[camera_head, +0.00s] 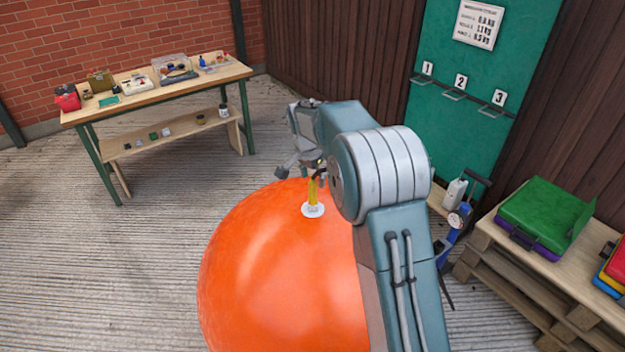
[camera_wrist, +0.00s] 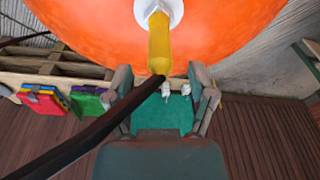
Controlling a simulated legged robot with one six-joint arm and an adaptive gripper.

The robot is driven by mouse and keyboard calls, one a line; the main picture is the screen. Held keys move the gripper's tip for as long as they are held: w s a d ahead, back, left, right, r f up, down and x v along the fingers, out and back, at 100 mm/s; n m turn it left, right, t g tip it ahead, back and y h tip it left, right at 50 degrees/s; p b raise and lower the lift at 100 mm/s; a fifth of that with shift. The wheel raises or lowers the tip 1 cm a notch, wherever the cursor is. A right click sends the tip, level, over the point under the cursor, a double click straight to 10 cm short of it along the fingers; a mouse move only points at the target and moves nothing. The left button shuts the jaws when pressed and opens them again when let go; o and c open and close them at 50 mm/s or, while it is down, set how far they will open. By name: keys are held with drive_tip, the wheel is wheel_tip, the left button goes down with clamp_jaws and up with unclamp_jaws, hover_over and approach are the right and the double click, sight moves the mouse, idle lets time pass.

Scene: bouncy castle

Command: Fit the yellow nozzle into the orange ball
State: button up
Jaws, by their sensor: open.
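The large orange ball (camera_head: 265,265) rests on the ground in front of me. Its round white valve (camera_head: 314,210) faces up. The yellow nozzle (camera_head: 312,190) stands upright at the valve, its lower end meeting the valve's centre; how deep it sits cannot be told. In the wrist view the nozzle (camera_wrist: 160,45) points into the white valve (camera_wrist: 158,10) on the ball (camera_wrist: 225,35). A black hose (camera_wrist: 85,140) runs from its rear end across my left finger. My gripper (camera_wrist: 161,82) is open, its fingers apart on either side of the nozzle's rear end, not closed on it.
A wooden workbench (camera_head: 150,90) with small items stands at the back left. A pallet table (camera_head: 530,250) with a green case (camera_head: 545,215) is at the right. A green board (camera_head: 470,110) with numbered hooks stands behind. The ground left of the ball is clear.

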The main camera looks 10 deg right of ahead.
wheel_tip(320, 180, up, 11)
drive_tip(key=s+a, duration=0.1)
drive_tip(key=s+r+n+t, duration=0.1)
drive_tip(key=s+r+n, duration=0.1)
drive_tip(key=s+r, duration=0.45)
drive_tip(key=s+f+n+t, duration=0.1)
drive_tip(key=s+n, duration=0.3)
drive_tip(key=s, duration=1.1)
drive_tip(key=s+d+f+n+t+y, duration=0.1)
drive_tip(key=s+f+n+t, duration=0.1)
drive_tip(key=s, duration=1.3)
drive_tip(key=f+n, duration=0.1)
drive_tip(key=n, duration=0.1)
drive_tip(key=shift+s+f+n, duration=0.25)
drive_tip(key=shift+f+n, duration=0.05)
drive_tip(key=shift+f, duration=0.1)
